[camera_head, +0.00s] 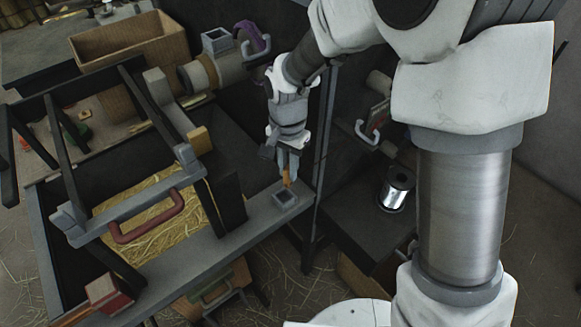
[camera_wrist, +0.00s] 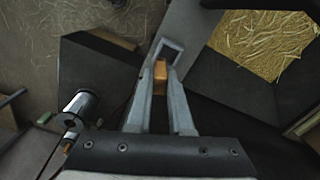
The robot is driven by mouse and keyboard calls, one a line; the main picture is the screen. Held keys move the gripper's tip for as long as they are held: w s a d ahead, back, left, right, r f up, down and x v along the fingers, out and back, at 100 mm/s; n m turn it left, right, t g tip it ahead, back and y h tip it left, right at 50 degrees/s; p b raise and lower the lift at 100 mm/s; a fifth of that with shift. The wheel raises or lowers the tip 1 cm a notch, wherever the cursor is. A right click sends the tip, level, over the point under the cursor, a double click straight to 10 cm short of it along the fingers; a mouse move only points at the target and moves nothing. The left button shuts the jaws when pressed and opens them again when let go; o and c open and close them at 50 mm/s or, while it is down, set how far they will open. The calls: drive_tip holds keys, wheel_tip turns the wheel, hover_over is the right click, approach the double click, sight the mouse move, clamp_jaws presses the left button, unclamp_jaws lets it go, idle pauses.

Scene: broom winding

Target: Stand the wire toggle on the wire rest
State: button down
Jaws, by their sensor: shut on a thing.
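The wire toggle, a small orange-brown wooden piece, is in my gripper (camera_head: 288,170) in the head view (camera_head: 287,178). The wrist view shows the toggle (camera_wrist: 160,80) between both fingertips of my gripper (camera_wrist: 162,72). The wire rest appears to be the small grey square holder with a dark hollow (camera_head: 285,198) on the grey ledge; it also shows in the wrist view (camera_wrist: 168,48). The toggle is upright, just above the near side of the rest in the picture. I cannot tell whether they touch. The fingers hide part of the toggle.
A silver wire spool (camera_head: 397,188) stands on the dark surface to the right. A dark upright post (camera_head: 322,130) stands close right of my gripper.

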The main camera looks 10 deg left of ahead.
drive_tip(key=shift+w+a+f+b, duration=0.2)
drive_tip(key=shift+f+b, duration=0.45)
drive_tip(key=shift+f, duration=0.35)
drive_tip(key=shift+w+a+f+b, duration=0.2)
drive_tip(key=shift+f+b, duration=0.45)
drive_tip(key=shift+f, duration=0.4)
drive_tip(key=shift+w+a+f+b, duration=0.2)
drive_tip(key=shift+f+b, duration=0.45)
drive_tip(key=shift+f, duration=0.35)
drive_tip(key=shift+f, duration=0.1)
drive_tip(key=shift+f+b, duration=0.7)
drive_tip(key=shift+f, duration=0.45)
drive_tip(key=c, duration=0.7)
unclamp_jaws()
drive_tip(key=shift+c, duration=0.2)
drive_tip(key=shift+r, duration=0.1)
wheel_tip(320, 180, up, 17)
drive_tip(key=p, duration=0.5)
drive_tip(key=shift+r, duration=0.2)
